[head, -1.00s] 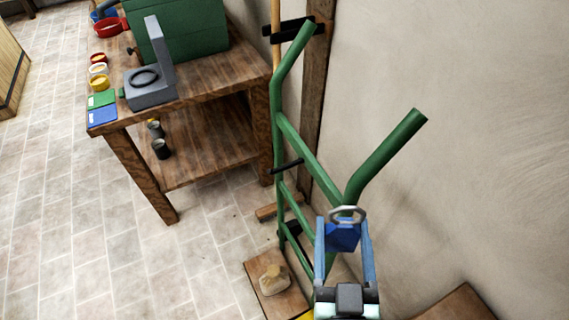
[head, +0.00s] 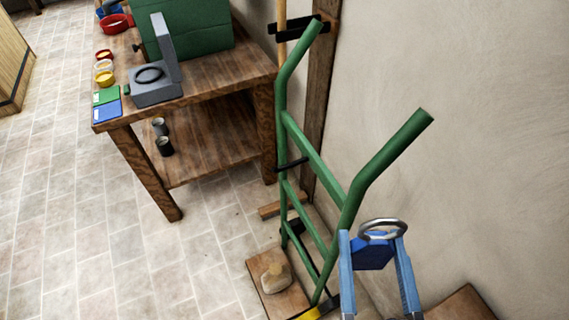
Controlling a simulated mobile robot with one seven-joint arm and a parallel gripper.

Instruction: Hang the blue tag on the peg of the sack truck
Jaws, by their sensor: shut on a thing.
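The blue tag (head: 371,254) is between the fingers of my gripper (head: 373,238), at the lower right of the head view. A grey metal ring (head: 382,229) stands at the tag's top, above the fingertips. My gripper is shut on the tag. The green sack truck (head: 322,157) leans upright by the wall, and its right handle rises behind and above my gripper. A short dark rod (head: 291,165) sticks out at the truck's left upright; I cannot tell surely that it is the peg. The tag is to the right of this rod and apart from it.
A board (head: 283,299) with a stone-like lump lies at the truck's foot. The plaster wall (head: 480,140) is close on the right. The tiled floor at the left is clear.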

